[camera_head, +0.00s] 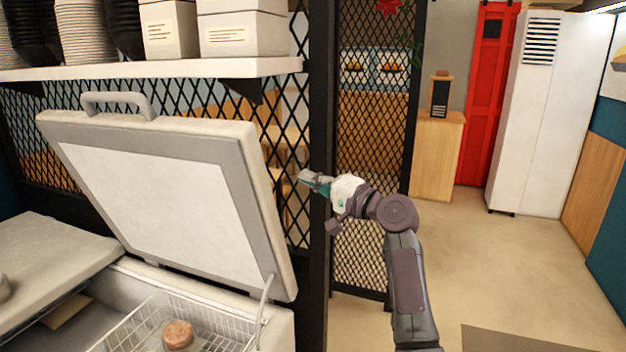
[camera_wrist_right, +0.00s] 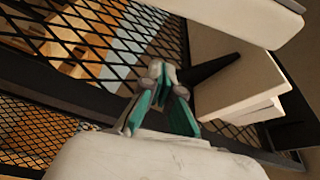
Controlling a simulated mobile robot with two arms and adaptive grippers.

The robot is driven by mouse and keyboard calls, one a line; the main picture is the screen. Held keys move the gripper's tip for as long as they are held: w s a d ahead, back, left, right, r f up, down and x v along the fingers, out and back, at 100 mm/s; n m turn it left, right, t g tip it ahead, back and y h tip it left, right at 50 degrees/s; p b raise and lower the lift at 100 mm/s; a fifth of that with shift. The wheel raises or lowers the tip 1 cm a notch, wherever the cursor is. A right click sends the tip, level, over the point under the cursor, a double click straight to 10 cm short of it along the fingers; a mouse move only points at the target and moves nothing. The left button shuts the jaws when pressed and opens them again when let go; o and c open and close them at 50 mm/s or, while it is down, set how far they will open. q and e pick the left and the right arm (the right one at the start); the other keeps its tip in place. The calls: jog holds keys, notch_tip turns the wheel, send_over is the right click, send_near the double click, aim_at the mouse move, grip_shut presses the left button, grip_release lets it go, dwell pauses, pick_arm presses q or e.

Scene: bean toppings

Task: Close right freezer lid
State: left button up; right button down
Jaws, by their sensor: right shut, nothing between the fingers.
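The right freezer lid (camera_head: 150,190) stands raised and tilted back over the open right freezer compartment in the head view. Its grey handle (camera_head: 118,104) is at the top left of the lid. My right gripper (camera_head: 303,178) is just right of the lid's upper right side, shut and empty. In the right wrist view the gripper (camera_wrist_right: 158,82) shows with its teal fingers together, and a pale slab, seemingly the lid (camera_wrist_right: 140,158), fills the bottom of the picture. I cannot tell whether they touch. My left gripper is not in view.
A wire basket (camera_head: 222,328) with a round brown item (camera_head: 178,334) sits in the open compartment. The left freezer lid (camera_head: 50,255) lies lower at left. A shelf (camera_head: 180,70) with boxes and stacked cups is above. A black post (camera_head: 319,120) and mesh stand behind my gripper.

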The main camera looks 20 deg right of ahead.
jog(key=w+a+p, duration=0.1)
jog(key=a+p, duration=0.3)
jog(key=a, duration=0.2)
jog(key=shift+w+f, duration=0.3)
jog(key=shift+w, duration=0.1)
